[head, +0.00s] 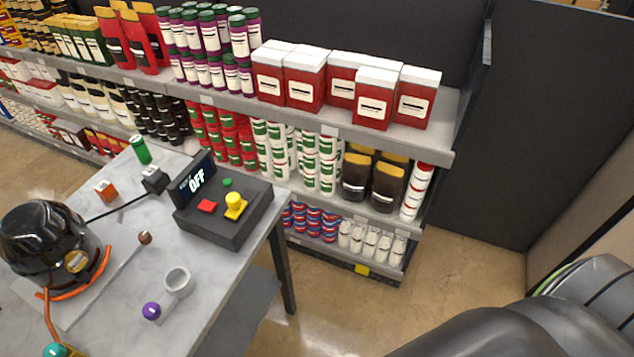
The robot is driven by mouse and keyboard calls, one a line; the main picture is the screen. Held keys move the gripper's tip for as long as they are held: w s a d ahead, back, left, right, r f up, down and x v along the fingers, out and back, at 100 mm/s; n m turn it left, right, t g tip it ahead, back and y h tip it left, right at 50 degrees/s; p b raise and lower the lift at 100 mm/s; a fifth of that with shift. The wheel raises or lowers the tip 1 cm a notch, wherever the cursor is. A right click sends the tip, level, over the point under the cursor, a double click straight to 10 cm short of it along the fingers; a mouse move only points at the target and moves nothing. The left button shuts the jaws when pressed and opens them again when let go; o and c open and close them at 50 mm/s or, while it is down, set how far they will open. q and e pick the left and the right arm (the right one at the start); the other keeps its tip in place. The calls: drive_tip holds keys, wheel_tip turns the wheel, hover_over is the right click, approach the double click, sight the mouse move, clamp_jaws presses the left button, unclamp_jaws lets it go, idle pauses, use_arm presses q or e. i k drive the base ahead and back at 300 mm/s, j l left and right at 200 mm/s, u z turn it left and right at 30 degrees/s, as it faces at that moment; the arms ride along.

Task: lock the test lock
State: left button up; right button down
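A dark control box (225,217) sits on the grey marble-look table at its far right end. A yellow knob-like piece (235,204), which may be the test lock, stands on its top. Beside it are a red button (207,206) and a small green button (227,182). A display (193,180) at the box's left side reads "OFF". Whether the lock is locked cannot be told. Neither gripper shows. A dark rounded part, probably my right arm, fills the lower right corner, away from the table.
A glossy black pump-like vessel (42,240) with an orange hose (100,268) stands at the table's left. A grey cup-shaped part (177,281), purple ball (151,310), orange block (106,190) and green can (140,149) are on the table. Stocked shelves (420,115) stand behind.

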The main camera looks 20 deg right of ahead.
sight(236, 205)
drive_tip(key=l+z, duration=0.1)
drive_tip(key=k+z, duration=0.25)
drive_tip(key=z, duration=0.2)
drive_tip(key=k+z, duration=0.55)
drive_tip(key=z, duration=0.3)
